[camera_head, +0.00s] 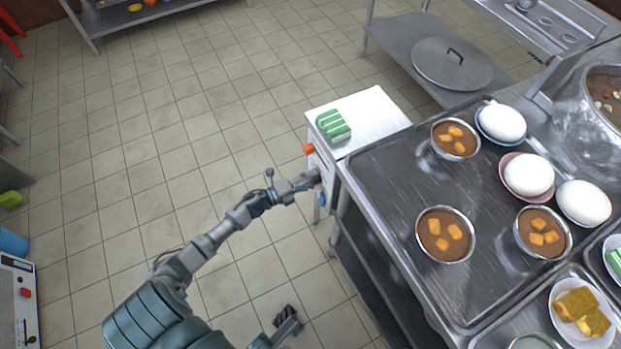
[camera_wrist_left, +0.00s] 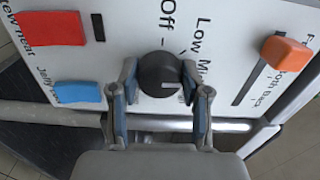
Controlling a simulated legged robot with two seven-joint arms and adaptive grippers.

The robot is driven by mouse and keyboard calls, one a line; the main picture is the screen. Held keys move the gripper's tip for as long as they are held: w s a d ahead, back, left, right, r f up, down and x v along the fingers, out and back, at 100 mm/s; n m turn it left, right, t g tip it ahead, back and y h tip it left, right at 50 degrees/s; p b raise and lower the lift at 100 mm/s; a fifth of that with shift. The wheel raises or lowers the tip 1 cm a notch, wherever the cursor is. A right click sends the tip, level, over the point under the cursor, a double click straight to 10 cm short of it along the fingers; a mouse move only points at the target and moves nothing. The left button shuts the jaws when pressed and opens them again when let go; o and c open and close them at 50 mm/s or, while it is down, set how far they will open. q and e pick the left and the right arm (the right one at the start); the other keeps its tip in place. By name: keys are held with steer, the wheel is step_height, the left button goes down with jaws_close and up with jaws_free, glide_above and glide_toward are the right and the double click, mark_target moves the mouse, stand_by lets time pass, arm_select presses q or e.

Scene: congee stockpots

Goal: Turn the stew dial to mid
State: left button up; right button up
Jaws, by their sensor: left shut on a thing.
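The stew dial (camera_wrist_left: 157,72) is a dark round knob on a white panel (camera_wrist_left: 130,30) in the left wrist view. "Off" is printed above it, "Low" at upper right, and "Mi…" at right, partly hidden by a finger. A short white mark on the knob points right. My left gripper (camera_wrist_left: 156,88) is shut on the dial, one finger on each side. In the head view my left gripper (camera_head: 312,181) is at the side panel of the white box (camera_head: 375,118), and the dial is hidden there. My right gripper (camera_head: 287,320) is low at the bottom, away from the panel.
A red switch (camera_wrist_left: 50,29) and a blue switch (camera_wrist_left: 78,92) sit left of the dial. An orange slider knob (camera_wrist_left: 286,53) sticks out at right. A metal rail (camera_wrist_left: 60,114) runs below.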

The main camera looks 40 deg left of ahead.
arm_select(q)
steer(key=shift+s+d+f+m, duration=0.15)
steer(key=shift+d+m, duration=0.15)
steer(key=shift+d, duration=0.15)
steer(key=o, duration=1.2)
steer(key=shift+c, duration=0.2)
steer(key=shift+a, duration=0.1)
steer(key=shift+a, duration=0.15)
steer(key=v, duration=1.1)
steer(key=shift+s, duration=0.3)
steer(key=shift+f, duration=0.1)
